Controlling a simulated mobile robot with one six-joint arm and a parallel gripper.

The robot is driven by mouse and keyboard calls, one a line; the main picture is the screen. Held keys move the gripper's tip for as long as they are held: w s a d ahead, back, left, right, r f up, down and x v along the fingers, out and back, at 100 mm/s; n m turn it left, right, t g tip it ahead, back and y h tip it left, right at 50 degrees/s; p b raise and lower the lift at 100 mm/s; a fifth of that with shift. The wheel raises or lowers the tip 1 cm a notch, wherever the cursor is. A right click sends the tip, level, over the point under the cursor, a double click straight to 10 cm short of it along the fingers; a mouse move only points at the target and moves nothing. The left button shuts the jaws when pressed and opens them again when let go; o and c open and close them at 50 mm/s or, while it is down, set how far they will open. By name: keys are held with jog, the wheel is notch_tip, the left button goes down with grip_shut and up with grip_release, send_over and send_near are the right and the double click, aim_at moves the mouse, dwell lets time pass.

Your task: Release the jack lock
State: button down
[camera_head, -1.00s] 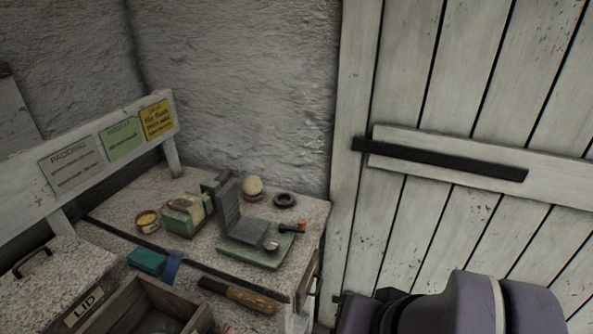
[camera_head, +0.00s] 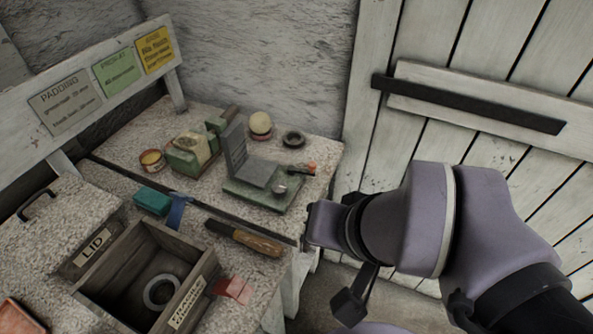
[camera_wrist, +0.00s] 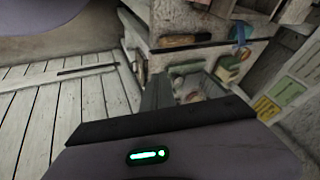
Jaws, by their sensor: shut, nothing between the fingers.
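The likely jack is a green-based device with an upright grey ribbed plate (camera_head: 236,148), standing on the bench's right part in the head view. A short lever with an orange-red tip (camera_head: 311,168) and a round metal knob (camera_head: 279,189) sit at its right side. I cannot tell which part is the lock. In the wrist view, my gripper (camera_wrist: 158,80) shows as dark fingers, shut and empty, with the bench beyond them. My arm is at the right in the head view, apart from the device.
The bench also holds a wood-handled tool (camera_head: 258,240), a teal block (camera_head: 152,201), a green box (camera_head: 190,158), a black ring (camera_head: 293,138) and an open wooden crate (camera_head: 205,272). A plank door (camera_head: 455,150) stands behind my arm.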

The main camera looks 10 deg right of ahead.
jog(key=w+d+r+n+t+h+p, duration=0.1)
jog(key=w+d+r+n+h+p, duration=0.1)
jog(key=w+d+n+p, duration=0.4)
jog(key=w+d+r+n+h+p, duration=0.1)
jog(key=w+d+n+h+p, duration=0.15)
jog(key=w+d+p, duration=0.35)
jog(key=w+a+f+n+y+p, duration=0.2)
jog(key=a+f+n+y, duration=0.3)
jog(key=n, duration=0.4)
jog(key=shift+w+f+p, duration=0.4)
jog(key=shift+w+f, duration=0.35)
jog(key=b+x, duration=0.3)
jog(key=x, duration=0.1)
jog(key=b+x, duration=0.4)
jog(key=x, duration=0.1)
jog(key=shift+s+f, duration=0.15)
jog(key=shift+f, duration=0.25)
jog(key=w, duration=0.3)
jog(key=shift+w+d+f, duration=0.2)
jog(key=shift+d+f, duration=0.05)
jog(key=shift+d, duration=0.05)
jog(key=shift+w+d+f, duration=0.1)
jog(key=shift+w+d, duration=0.05)
jog(key=shift+w, duration=0.35)
